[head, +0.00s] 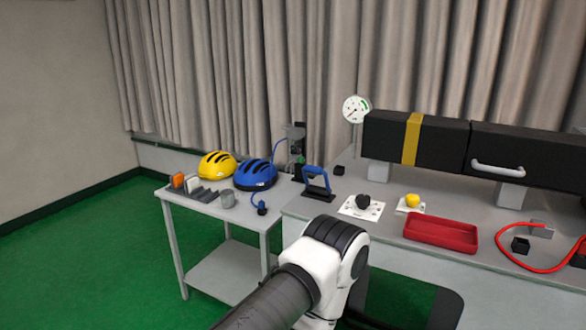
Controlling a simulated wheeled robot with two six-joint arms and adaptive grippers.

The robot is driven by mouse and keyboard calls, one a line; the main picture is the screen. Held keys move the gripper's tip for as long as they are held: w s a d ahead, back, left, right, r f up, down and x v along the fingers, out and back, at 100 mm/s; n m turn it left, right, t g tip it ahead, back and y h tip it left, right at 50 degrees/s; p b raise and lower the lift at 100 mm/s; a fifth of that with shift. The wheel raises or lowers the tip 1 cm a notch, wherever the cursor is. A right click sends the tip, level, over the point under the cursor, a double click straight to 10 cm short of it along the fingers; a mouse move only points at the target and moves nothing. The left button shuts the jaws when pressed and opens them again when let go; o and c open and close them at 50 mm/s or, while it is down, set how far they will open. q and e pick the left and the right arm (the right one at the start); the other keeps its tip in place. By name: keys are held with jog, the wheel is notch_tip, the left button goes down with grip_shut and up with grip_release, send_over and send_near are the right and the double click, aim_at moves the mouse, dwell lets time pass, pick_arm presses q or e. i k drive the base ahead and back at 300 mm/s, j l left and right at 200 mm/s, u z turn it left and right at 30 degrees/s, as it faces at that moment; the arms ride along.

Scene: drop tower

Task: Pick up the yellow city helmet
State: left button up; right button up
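The yellow city helmet (216,165) sits on the far side of the small grey side table at the left. It is dome-shaped with dark vent slots. A blue helmet (255,174) of similar shape stands close beside it on the right. One of my arms, white and dark grey, shows at the bottom middle, well in front and to the right of the helmets. Neither of my grippers can be seen in this view.
The larger bench (390,239) carries a red tray (440,234), a blue-handled tool (317,182), a red hose and a long black case. Green floor lies open at left.

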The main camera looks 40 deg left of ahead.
aim_at(215, 166)
jog(key=u, duration=1.85)
